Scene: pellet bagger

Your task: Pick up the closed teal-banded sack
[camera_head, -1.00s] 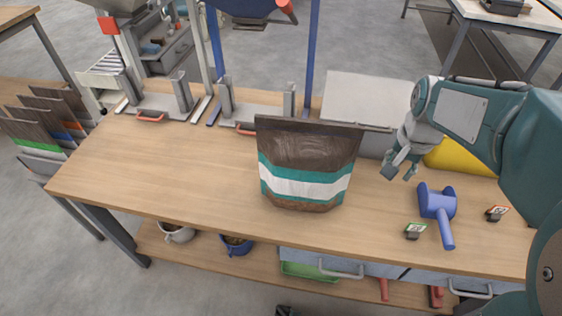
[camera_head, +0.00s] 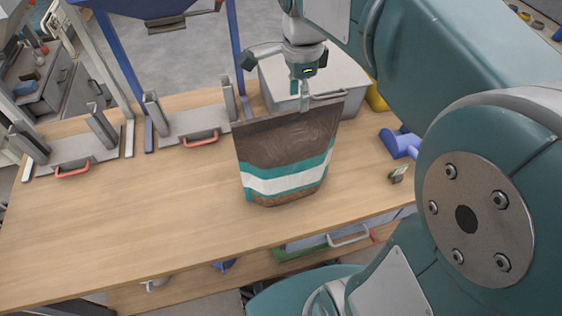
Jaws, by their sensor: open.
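The closed sack (camera_head: 287,158) stands upright on the wooden table. It is brown with a teal and white band around its lower half and a flat dark top edge. My gripper (camera_head: 303,100) hangs above the right part of the sack's top edge, pointing down. It is open, with its fingertips close to the edge; I cannot tell whether they touch it or straddle it. Nothing is held.
A grey box (camera_head: 342,78) stands behind the sack, close to my gripper. A blue scoop (camera_head: 400,143) lies to the right, near a small tag (camera_head: 398,174). Metal stands with red handles (camera_head: 201,139) line the back left. The table's (camera_head: 130,220) front left is clear.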

